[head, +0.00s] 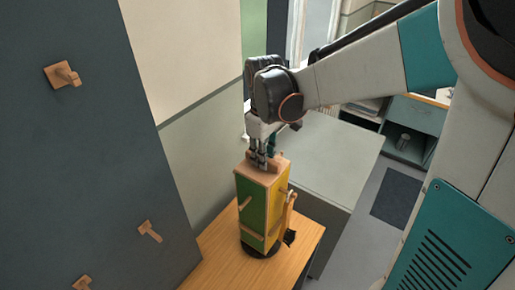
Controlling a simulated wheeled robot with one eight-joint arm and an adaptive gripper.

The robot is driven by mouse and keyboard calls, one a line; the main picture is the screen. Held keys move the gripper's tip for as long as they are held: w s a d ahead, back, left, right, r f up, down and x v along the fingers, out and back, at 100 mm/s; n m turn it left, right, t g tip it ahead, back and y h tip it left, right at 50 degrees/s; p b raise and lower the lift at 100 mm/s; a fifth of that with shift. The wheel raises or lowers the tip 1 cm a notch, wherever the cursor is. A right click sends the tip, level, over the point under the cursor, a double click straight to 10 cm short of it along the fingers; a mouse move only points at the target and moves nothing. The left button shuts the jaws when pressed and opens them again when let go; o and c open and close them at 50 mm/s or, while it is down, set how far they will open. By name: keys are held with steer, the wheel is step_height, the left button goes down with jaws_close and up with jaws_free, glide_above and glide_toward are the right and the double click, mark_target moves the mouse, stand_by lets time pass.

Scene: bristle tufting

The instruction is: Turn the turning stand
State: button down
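The turning stand (262,210) is an upright block with a green side (252,214) and a yellow side (275,212). It stands on a dark round base (262,248) on a wooden table. Its top is pale wood with a raised wooden grip (280,159). My gripper (263,162) points down at the top of the stand, its fingertips at the raised grip. The fingers partly hide the grip, and I cannot tell whether they are closed on it. Wooden pegs stick out from the stand's sides, and a wooden piece with a dark end (289,237) hangs at its right.
The wooden table (225,255) has bare room left of the stand. A dark panel (90,140) with wooden pegs rises close on the left. A grey surface (330,155) lies behind, and a teal cabinet (415,115) stands at the back right.

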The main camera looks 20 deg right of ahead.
steer(key=shift+n, duration=0.3)
steer(key=n+b, duration=0.1)
steer(key=n, duration=0.7)
steer(key=shift+b, duration=0.4)
steer(key=n, duration=0.4)
steer(key=shift+b, duration=0.3)
steer(key=shift+n, duration=2.5)
steer(key=c, duration=1.5)
jaws_free()
